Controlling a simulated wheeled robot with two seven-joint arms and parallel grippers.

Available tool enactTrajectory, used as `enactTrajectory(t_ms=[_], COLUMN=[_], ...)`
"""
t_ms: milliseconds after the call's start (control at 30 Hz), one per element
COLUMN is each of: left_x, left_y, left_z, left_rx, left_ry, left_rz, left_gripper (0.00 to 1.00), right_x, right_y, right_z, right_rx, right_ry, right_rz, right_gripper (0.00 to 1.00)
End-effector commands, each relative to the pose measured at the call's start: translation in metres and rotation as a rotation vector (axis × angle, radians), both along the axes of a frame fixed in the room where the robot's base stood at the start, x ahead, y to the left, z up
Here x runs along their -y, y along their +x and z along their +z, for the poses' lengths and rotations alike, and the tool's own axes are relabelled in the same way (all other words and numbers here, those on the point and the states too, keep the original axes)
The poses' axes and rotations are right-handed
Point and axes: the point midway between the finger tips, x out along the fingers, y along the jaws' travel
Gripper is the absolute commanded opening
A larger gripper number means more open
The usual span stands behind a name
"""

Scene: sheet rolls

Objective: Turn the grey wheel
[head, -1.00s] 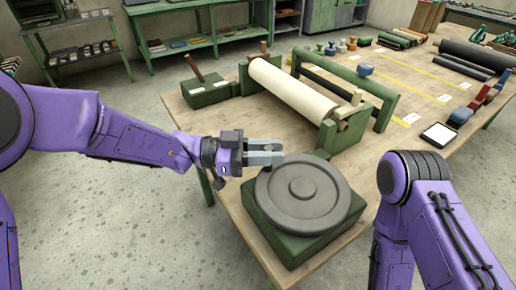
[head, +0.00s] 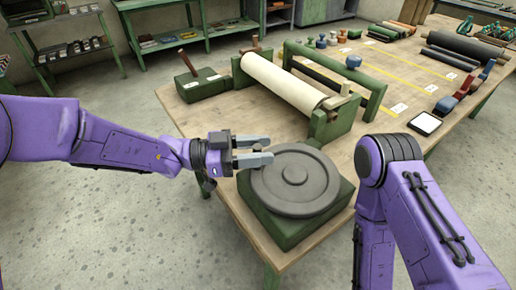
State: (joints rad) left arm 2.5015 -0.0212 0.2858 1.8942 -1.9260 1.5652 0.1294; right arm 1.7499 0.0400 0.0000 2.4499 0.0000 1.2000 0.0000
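The grey wheel (head: 296,182) is a flat, ringed disc with a raised hub, lying level on a green block (head: 290,229) at the near end of the table. My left gripper (head: 269,149) is at the wheel's far left edge. Its two fingers are spread with a gap between them and nothing held. The nearer finger overlaps the wheel's rim in the picture; I cannot tell whether it touches. My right arm comes in at the right of the wheel, but its gripper is out of view.
A cream sheet roll (head: 283,80) sits in a green stand behind the wheel. A small green box (head: 200,86) with a brown lever stands left of it. A white-faced tablet (head: 426,123) lies to the right on the wooden table (head: 222,124). Bare wood lies between roll and wheel.

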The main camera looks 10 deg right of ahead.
Motion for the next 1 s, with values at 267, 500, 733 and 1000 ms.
enactTrajectory(t_ms=[267, 500, 733, 1000], left_x=[-0.023, -0.079, -0.104, -0.104], left_y=[0.001, 0.001, 0.001, 0.001], left_z=[-0.001, -0.001, 0.000, 0.000], left_rx=[0.000, 0.000, 0.000, 0.000], left_ry=[-0.001, -0.002, 0.001, 0.001], left_rz=[0.003, 0.003, 0.000, -0.001], left_gripper=[0.44, 0.44, 0.44, 0.44], right_x=[0.000, 0.000, 0.000, 0.000], right_y=[0.000, 0.000, 0.000, 0.000], right_z=[-0.006, -0.015, -0.017, -0.017], right_rx=[0.000, 0.000, 0.000, 0.000], right_ry=[0.000, 0.000, 0.000, 0.000], right_rz=[0.000, 0.000, 0.000, 0.000], right_gripper=[0.00, 0.00, 0.00, 0.00])
